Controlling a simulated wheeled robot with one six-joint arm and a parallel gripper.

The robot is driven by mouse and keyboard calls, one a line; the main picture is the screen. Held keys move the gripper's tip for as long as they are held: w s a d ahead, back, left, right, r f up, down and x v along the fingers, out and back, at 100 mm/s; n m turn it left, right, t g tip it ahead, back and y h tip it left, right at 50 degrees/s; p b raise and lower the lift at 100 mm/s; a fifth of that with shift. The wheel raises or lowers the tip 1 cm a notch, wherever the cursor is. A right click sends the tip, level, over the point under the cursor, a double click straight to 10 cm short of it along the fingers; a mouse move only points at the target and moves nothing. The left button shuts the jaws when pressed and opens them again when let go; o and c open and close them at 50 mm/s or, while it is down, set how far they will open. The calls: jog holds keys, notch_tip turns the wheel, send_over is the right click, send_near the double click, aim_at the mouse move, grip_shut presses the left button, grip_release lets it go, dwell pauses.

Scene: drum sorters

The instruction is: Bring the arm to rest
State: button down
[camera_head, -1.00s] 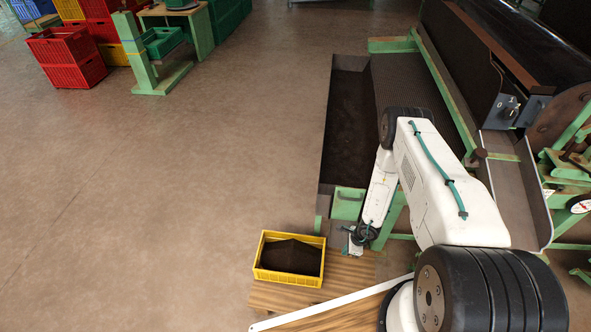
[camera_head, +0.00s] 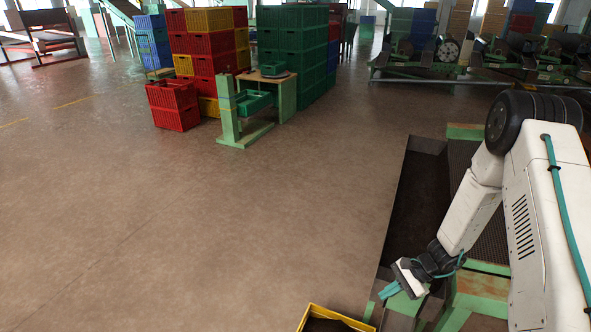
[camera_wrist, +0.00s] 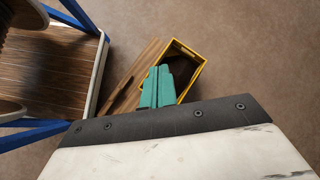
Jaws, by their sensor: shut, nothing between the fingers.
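My gripper (camera_head: 392,290) is at the lower right of the head view, at the end of my white arm, with its teal fingers pointing down and left. In the wrist view its teal fingers (camera_wrist: 158,84) lie side by side, shut and empty. They hang above the yellow crate and hide part of it. The arm is raised and bent, with its elbow high at the right of the head view.
A yellow crate (camera_head: 309,317) with dark contents stands at the bottom edge, mostly cut off; it also shows in the wrist view (camera_wrist: 197,57). A long dark trough (camera_head: 424,144) lies beside my arm. Stacked red crates (camera_head: 174,119) stand farther off. The floor at left is clear.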

jog(key=s+a+r+n+g+h, duration=0.15)
jog(key=s+r+n, duration=0.25)
jog(key=r, duration=0.8)
jog(key=s+r+n+g+h, duration=0.1)
jog(key=s+r+n+g, duration=0.2)
jog(key=r, duration=0.9)
jog(key=s+r+n+t+h, duration=0.6)
jog(key=s+r, duration=1.3)
jog(key=r, duration=0.2)
jog(key=shift+d+r+t, duration=0.25)
jog(key=shift+r+t, duration=0.1)
jog(key=shift+r, duration=0.05)
